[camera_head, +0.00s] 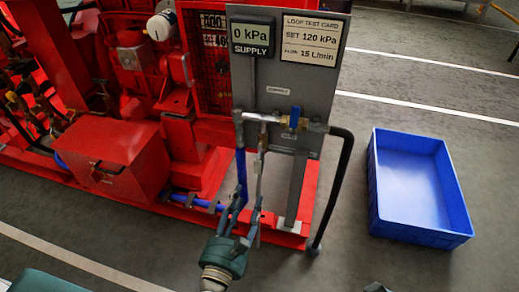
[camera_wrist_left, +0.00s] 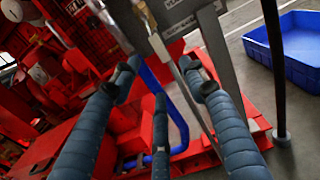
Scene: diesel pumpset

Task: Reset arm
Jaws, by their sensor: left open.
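My left gripper (camera_head: 240,208) has teal fingers and hangs in front of the lower part of the grey test panel (camera_head: 268,125) in the head view. In the left wrist view its fingers (camera_wrist_left: 160,85) are spread apart with nothing held between them. A blue hose (camera_head: 241,165) runs down from the panel's pipe fitting behind the fingers. It also shows beyond the fingers in the left wrist view (camera_wrist_left: 178,112); I cannot tell whether they touch it. My right gripper cannot be made out.
The red pumpset (camera_head: 120,155) fills the left side. A valve with a blue handle (camera_head: 295,117) sits on the panel's pipe. A black hose (camera_head: 336,190) drops to the floor at its right. An empty-looking blue crate (camera_head: 447,235) stands on clear floor at the right.

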